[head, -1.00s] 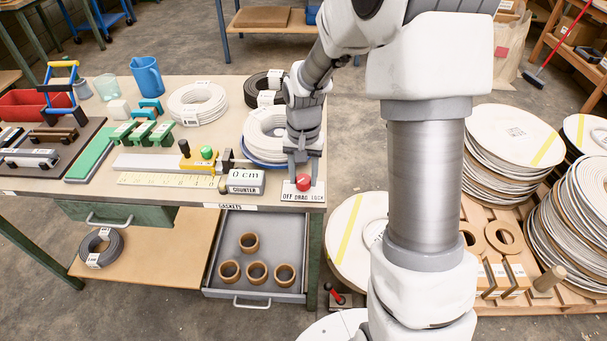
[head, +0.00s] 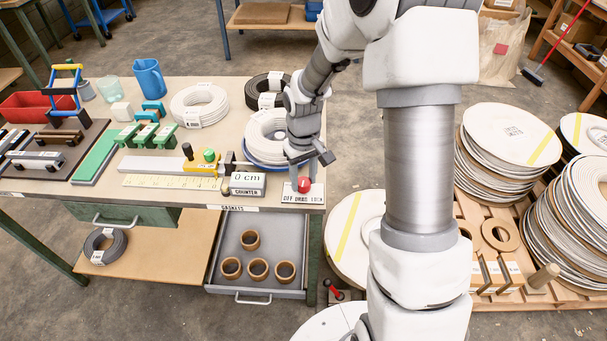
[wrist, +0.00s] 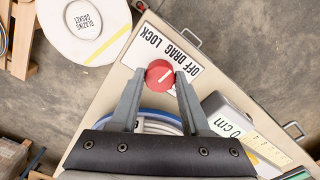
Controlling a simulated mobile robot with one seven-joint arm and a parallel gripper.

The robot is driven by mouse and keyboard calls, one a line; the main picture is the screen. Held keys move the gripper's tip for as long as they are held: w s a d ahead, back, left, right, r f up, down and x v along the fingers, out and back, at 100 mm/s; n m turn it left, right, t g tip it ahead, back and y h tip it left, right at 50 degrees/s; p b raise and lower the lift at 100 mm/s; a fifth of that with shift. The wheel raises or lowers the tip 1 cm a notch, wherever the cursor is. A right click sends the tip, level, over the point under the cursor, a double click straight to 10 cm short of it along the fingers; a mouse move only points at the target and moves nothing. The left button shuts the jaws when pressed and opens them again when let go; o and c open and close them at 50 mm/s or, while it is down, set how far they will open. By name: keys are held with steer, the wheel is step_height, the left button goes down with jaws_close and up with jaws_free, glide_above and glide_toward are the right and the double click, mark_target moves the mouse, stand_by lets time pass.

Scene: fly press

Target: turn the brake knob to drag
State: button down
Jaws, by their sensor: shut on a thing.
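The red brake knob (head: 304,184) stands on a white plate (head: 289,196) lettered OFF DRAG LOCK at the table's front right corner. In the wrist view the knob (wrist: 159,74) has a short white line slanting to the upper right, roughly toward the middle of the lettering (wrist: 174,51); its exact setting is hard to tell. My gripper (wrist: 159,80) is shut on the knob, one grey finger on each side. In the head view my gripper (head: 300,168) comes down from above onto the knob.
The 0 cm counter (head: 248,184) stands close left of the plate. A coil of white cable (head: 262,132) on a blue base sits just behind my gripper. An open drawer (head: 258,250) with several brown rings juts out below the table.

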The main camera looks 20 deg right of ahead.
mark_target(303, 182)
steer(key=shift+n, duration=0.5)
steer(key=shift+c, duration=1.9)
jaws_free()
steer(key=shift+r, duration=0.1)
step_height(303, 182, up, 17)
steer(key=p, duration=0.3)
steer(key=shift+r+p, duration=0.15)
steer(key=shift+p, duration=0.25)
